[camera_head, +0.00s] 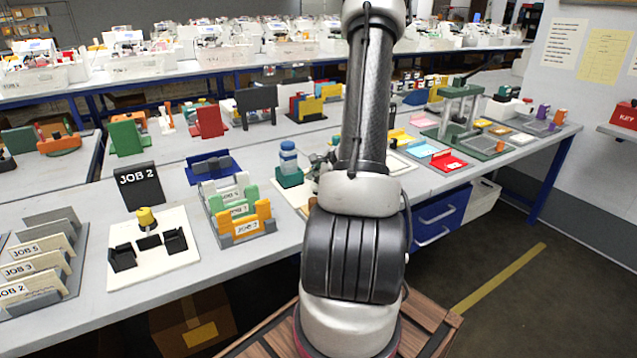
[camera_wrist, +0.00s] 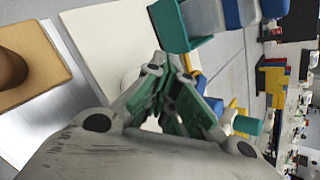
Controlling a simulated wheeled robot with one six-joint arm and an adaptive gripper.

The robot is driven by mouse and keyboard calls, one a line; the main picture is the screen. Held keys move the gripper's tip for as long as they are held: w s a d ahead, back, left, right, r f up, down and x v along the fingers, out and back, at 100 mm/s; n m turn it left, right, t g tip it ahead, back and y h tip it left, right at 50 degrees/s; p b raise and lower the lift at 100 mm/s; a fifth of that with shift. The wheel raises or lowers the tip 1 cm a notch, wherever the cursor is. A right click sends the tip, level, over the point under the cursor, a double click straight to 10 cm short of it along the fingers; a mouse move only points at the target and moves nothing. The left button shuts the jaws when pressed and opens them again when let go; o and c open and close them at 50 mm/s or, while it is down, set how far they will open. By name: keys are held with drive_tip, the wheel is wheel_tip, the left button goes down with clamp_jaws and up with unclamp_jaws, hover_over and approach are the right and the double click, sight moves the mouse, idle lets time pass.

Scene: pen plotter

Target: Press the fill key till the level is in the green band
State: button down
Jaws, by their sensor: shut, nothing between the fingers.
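My gripper (camera_wrist: 170,85) is shut and empty, its fingers together in the wrist view. In the head view, part of it (camera_head: 325,160) shows beside my arm, which hides the rest. A blue-and-white bottle (camera_head: 289,158) stands in a teal holder (camera_head: 290,179) just left of my gripper; in the wrist view the holder (camera_wrist: 180,28) and bottle (camera_wrist: 204,18) lie just beyond the fingertips. A pale board (camera_wrist: 105,40) lies under the fingers, with a white rounded part (camera_wrist: 130,78) partly hidden behind them. I cannot make out the fill key, the level or a green band.
A tan block (camera_wrist: 35,65) with a brown round part (camera_wrist: 10,68) is at the wrist view's left. Card holders (camera_head: 240,212) and a white board with a yellow knob (camera_head: 146,218) stand left of my arm. A red tray (camera_head: 449,161) lies to the right.

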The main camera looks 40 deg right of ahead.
sight(316, 185)
drive_tip(key=shift+r, duration=1.1)
wheel_tip(316, 185, up, 5)
idle(0.4)
idle(0.9)
